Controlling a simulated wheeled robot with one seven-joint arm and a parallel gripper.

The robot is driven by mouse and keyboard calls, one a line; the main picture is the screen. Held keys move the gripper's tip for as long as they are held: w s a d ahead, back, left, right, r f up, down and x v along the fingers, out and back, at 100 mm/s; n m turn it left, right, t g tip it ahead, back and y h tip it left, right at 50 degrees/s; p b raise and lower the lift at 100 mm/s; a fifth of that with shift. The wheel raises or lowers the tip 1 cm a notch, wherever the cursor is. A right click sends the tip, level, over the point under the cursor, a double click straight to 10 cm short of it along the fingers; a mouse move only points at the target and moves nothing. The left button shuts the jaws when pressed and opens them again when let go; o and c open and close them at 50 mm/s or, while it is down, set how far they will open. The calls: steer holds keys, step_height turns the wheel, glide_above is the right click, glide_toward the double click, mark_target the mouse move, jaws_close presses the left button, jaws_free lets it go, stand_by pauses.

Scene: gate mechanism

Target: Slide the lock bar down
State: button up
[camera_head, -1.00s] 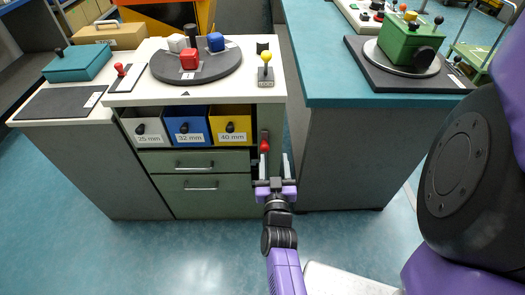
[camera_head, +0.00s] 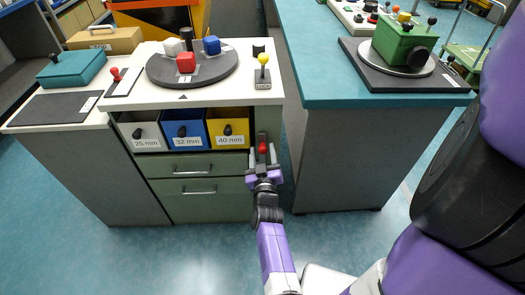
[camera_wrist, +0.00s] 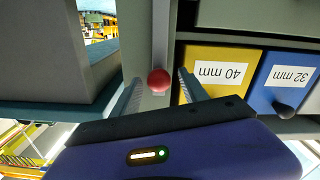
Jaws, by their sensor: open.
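The lock bar's red knob (camera_head: 262,148) sits on a grey vertical strip (camera_head: 262,137) at the right side of the cabinet front, just right of the yellow 40 mm drawer. My gripper (camera_head: 262,158) is open, with one finger on each side of the red knob. In the wrist view the red knob (camera_wrist: 158,80) lies between the two fingers of my gripper (camera_wrist: 160,92), with visible gaps. Whether a finger touches it I cannot tell. The strip (camera_wrist: 160,35) runs away from the knob in that view.
White, blue and yellow drawers (camera_head: 228,126) sit beside the strip, above green drawers (camera_head: 195,187). A yellow-knobbed lever (camera_head: 262,70) stands on the worktop above. A teal-topped bench (camera_head: 320,90) stands close on the right, across a narrow gap.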

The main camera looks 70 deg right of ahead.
steer(key=shift+w+d, duration=0.15)
steer(key=shift+d, duration=0.3)
jaws_close()
stand_by(1.2)
